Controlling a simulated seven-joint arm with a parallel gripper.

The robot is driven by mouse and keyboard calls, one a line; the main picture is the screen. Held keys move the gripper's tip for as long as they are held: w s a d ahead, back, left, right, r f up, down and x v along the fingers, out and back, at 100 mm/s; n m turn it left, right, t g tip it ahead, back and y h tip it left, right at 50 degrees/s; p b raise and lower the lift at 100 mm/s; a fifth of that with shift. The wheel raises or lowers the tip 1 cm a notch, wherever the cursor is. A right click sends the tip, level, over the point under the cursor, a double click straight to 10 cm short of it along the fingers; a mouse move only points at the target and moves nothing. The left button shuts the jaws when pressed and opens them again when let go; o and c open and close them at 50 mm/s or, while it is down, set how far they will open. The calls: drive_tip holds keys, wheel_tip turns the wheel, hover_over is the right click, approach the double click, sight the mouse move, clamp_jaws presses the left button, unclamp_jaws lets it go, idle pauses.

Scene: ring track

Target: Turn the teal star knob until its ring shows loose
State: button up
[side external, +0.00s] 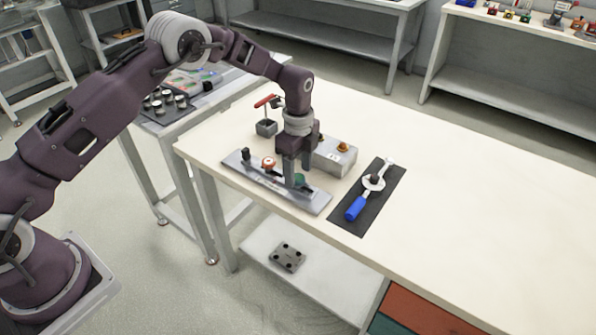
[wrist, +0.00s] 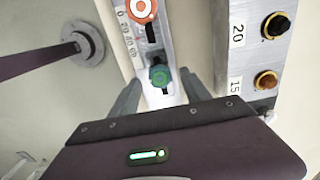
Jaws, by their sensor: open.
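The teal star knob (wrist: 160,76) sits on a grey track plate (side external: 313,201). In the side external view the knob (side external: 300,180) is partly hidden behind my gripper (side external: 293,178). In the wrist view my gripper (wrist: 164,84) is open, with one finger on each side of the knob. I cannot tell whether the fingers touch it. The knob looks green-teal with a dark middle, and its ring's marking is too small to read. An orange-red knob (side external: 268,163) with a white centre stands farther along the same plate, beside a printed scale in the wrist view.
A grey block (side external: 335,158) with dark and amber knobs stands close behind the plate. A red-handled fixture (side external: 266,103) is at the back left. A blue-handled tool (side external: 356,207) lies on a black mat (side external: 349,224) to the right. The table's right side is clear.

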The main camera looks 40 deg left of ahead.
drive_tip(key=shift+f, duration=0.4)
drive_tip(key=shift+c, duration=0.3)
clamp_jaws()
